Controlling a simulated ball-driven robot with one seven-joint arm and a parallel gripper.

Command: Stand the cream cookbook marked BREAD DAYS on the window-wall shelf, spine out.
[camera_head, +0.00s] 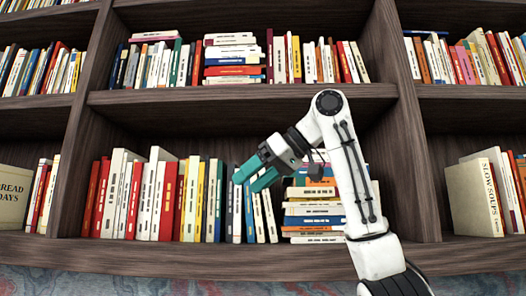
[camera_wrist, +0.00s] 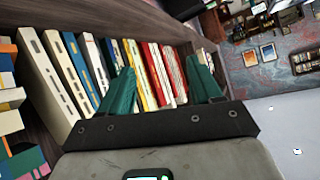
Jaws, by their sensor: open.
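The cream cookbook (camera_head: 12,200) is at the far left edge of the head view, in the lower left bay. Its cover lettering reads "READ DAYS", cut off by the picture edge. It stands upright with its broad cover facing me, and its spine does not show. My gripper (camera_head: 247,182) has teal fingers and is open in front of the book row in the lower middle bay. The cookbook is well to its left. In the wrist view, my gripper (camera_wrist: 163,84) has its fingers apart with nothing held between them, and a row of books lies beyond.
The shelf unit's dark wood lower ledge (camera_head: 200,258) runs across the front. A cream book lettered SLOW (camera_head: 472,199) stands in the lower right bay. Stacked books (camera_head: 312,222) lie beside my arm. Upright dividers (camera_head: 78,130) separate the bays. Patterned carpet (camera_head: 60,280) shows below.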

